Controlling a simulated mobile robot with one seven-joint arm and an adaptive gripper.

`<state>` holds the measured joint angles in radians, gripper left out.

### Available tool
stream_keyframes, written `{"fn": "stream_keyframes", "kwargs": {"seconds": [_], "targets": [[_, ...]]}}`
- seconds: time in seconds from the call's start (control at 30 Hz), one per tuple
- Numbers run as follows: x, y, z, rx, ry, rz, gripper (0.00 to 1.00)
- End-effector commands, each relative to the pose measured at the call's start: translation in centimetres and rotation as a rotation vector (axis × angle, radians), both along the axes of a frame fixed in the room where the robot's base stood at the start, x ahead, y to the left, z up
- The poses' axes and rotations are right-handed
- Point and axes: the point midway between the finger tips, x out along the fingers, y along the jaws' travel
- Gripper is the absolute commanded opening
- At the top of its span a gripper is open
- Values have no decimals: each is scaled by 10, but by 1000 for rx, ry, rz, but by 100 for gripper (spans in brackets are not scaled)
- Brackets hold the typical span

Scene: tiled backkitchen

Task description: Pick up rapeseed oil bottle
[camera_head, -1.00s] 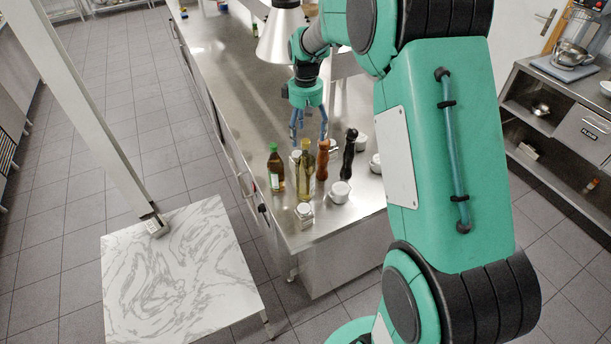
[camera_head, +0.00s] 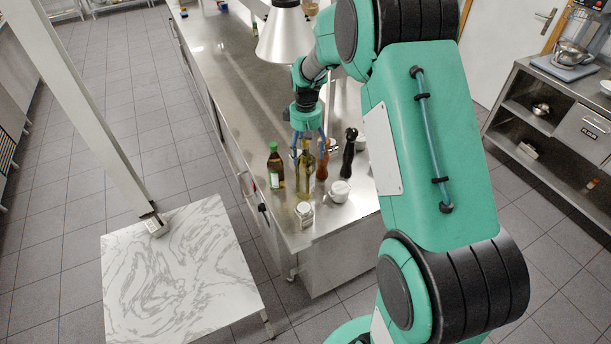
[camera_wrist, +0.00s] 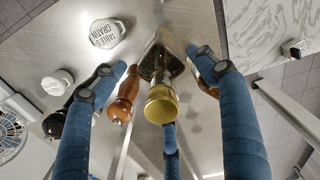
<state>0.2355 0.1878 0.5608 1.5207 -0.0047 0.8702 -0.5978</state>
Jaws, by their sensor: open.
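A bottle of yellow-green oil (camera_head: 305,181) stands upright near the front end of the steel counter; I cannot read its label. In the wrist view I look down on this bottle, and its gold cap (camera_wrist: 161,104) sits between my blue fingers. My gripper (camera_head: 309,157) is open, pointing down over the bottle's upper part, with the fingers spread around its neck. I cannot tell whether any finger touches it.
A brown mill (camera_head: 323,160) and a black mill (camera_head: 348,155) stand close on the right. A white lidded jar (camera_head: 304,214) and a white pot (camera_head: 340,191) stand in front. A marble-topped table (camera_head: 180,275) is at left.

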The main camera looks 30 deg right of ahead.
Motion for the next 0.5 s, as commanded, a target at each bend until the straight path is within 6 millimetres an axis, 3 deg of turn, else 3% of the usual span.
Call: {"fn": "stream_keyframes", "kwargs": {"seconds": [0.3, 0.5], "targets": [[0, 0, -2, 0, 0, 0, 72], [-2, 1, -17, 1, 1, 0, 72]]}}
